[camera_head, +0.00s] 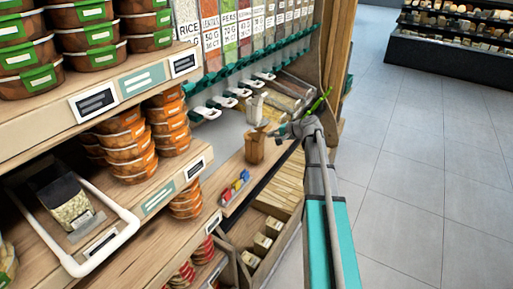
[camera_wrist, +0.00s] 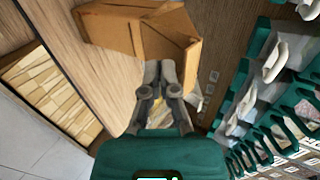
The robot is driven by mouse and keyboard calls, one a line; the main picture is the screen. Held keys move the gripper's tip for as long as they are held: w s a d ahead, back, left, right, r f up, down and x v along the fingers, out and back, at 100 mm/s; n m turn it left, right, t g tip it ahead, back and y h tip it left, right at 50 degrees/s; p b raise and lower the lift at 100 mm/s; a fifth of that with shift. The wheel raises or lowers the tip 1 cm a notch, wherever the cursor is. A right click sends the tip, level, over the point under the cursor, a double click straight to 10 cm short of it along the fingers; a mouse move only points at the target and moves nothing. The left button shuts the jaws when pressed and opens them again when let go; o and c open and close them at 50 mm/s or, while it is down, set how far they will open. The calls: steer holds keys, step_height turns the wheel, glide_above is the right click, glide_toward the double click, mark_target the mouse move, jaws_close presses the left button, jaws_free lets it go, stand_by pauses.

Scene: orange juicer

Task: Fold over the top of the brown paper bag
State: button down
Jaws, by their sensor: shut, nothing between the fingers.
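The brown paper bag (camera_head: 254,150) stands on the wooden shelf below the dispensers in the head view. In the wrist view the bag (camera_wrist: 125,30) fills the upper middle, with a creased flap at its right end. My gripper (camera_head: 281,131) is at the right of the bag's top in the head view. In the wrist view its fingers (camera_wrist: 162,66) are together, with nothing between them, and their tips are at the bag's lower edge. I cannot tell whether they touch the paper.
The floor (camera_head: 420,190) at right is clear.

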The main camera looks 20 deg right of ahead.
mark_target(267, 128)
steer(key=shift+w, duration=0.1)
stand_by(0.3)
steer(key=shift+w+a, duration=0.8)
steer(key=shift+w, duration=0.2)
steer(key=shift+w+a, duration=0.8)
steer(key=shift+w, duration=0.2)
steer(key=shift+s+d+r+p, duration=0.3)
steer(key=shift+s+r+p, duration=0.1)
steer(key=shift+r+p, duration=0.45)
steer(key=shift+s+d+r+p, duration=0.3)
steer(key=shift+s+r+p, duration=0.1)
steer(key=shift+r+p, duration=0.45)
steer(key=shift+s+d+r+p, duration=0.3)
steer(key=shift+s+r+p, duration=0.1)
steer(key=shift+r+p, duration=0.45)
steer(key=shift+s, duration=0.1)
